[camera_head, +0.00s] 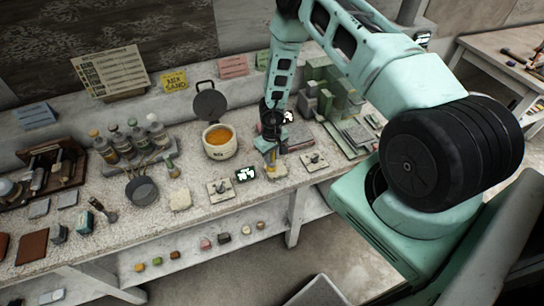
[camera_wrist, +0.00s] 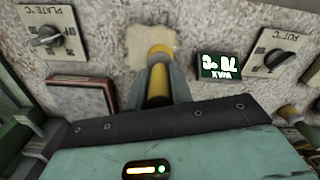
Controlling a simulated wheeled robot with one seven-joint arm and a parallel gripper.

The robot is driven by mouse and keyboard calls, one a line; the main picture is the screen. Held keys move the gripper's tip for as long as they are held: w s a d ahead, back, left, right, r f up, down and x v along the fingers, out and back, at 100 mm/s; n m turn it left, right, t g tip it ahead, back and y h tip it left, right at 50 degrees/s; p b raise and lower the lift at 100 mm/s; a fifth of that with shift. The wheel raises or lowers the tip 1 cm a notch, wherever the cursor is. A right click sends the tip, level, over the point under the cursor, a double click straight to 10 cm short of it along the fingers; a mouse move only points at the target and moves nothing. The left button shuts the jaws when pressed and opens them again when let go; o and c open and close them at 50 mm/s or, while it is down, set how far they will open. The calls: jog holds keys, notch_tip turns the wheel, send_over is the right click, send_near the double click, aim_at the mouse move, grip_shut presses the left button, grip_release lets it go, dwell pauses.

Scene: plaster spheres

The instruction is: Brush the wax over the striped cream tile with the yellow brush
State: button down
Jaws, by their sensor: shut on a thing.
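My gripper (camera_head: 271,139) is shut on the yellow brush (camera_head: 271,158) and holds it pointing down over the bench. In the wrist view the brush's yellow handle (camera_wrist: 158,86) sits between the fingers. Beneath and behind it is a cream patch, seemingly a tile (camera_wrist: 155,42); the head view shows it largely covered by the brush. I cannot make out stripes or wax on it, nor whether the bristles touch it. Another cream tile (camera_head: 180,200) lies further left. The white pot (camera_head: 220,152) of orange wax (camera_head: 218,136) stands open left of my gripper.
A wax display (camera_head: 246,173) reading about 70 °C lies between the pot dial (camera_head: 219,188) and plate dial (camera_head: 314,161). Bottles (camera_head: 138,136) and a small pan (camera_head: 142,189) stand left. Stacked green and grey blocks (camera_head: 327,94) crowd the right back.

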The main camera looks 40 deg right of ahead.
jog(key=shift+s+a+f+b, duration=0.15)
jog(key=shift+s+a+b, duration=0.05)
jog(key=shift+s+b, duration=0.65)
jog(key=shift+b, duration=0.05)
jog(key=shift+s+a+b, duration=0.15)
jog(key=shift+s+b, duration=0.05)
jog(key=shift+b, duration=0.45)
jog(key=shift+s+a+b, duration=0.1)
jog(key=shift+s+b, duration=0.3)
jog(key=shift+b, duration=0.55)
jog(key=shift+s+b, duration=0.3)
jog(key=shift+b, duration=0.1)
jog(key=shift+w+r+p, duration=0.15)
jog(key=shift+r+p, duration=0.2)
jog(key=shift+p, duration=0.45)
jog(key=w+p, duration=0.1)
jog(key=p, duration=0.4)
jog(key=shift+w+d, duration=0.2)
jog(key=shift+f, duration=0.1)
